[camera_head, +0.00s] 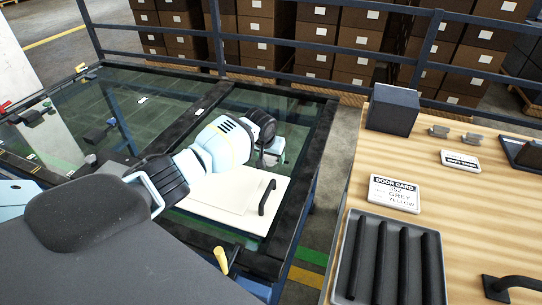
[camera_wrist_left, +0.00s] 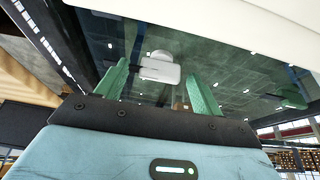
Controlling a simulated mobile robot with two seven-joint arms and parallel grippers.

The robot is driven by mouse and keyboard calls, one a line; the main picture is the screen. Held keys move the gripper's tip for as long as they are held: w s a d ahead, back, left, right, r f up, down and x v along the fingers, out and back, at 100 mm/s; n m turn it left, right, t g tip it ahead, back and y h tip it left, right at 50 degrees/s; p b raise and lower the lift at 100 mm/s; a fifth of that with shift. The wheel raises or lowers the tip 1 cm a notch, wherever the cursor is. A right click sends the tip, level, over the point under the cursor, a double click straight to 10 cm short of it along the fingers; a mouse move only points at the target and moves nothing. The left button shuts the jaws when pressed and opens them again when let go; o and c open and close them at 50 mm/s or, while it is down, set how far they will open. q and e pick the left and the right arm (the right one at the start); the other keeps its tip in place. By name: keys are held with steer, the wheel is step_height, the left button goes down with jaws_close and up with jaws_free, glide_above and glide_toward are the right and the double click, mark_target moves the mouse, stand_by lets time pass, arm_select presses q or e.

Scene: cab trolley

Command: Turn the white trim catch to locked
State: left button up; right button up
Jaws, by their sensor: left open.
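My left gripper (camera_head: 272,154) reaches over the dark glass panel of the trolley, beyond a white panel. In the left wrist view its two green fingers (camera_wrist_left: 160,88) are spread apart with nothing held between them. A small white piece (camera_wrist_left: 160,70), which looks like the trim catch, shows beyond and between the fingertips, apart from them. It has a flat bar in front and a rounded part behind. Whether it stands locked or unlocked I cannot tell. In the head view the wrist and gripper mostly hide that spot. My right gripper is not in view.
The white panel (camera_head: 235,205) with a black handle (camera_head: 267,197) lies close to my left wrist. A yellow-handled lever (camera_head: 222,260) stands at the near frame edge. A wooden table (camera_head: 445,185) at right carries a dark box (camera_head: 393,109), a door card (camera_head: 394,194) and a slotted tray (camera_head: 345,275).

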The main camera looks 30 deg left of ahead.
arm_select(q)
steer(key=shift+c, duration=0.5)
steer(key=c, duration=0.9)
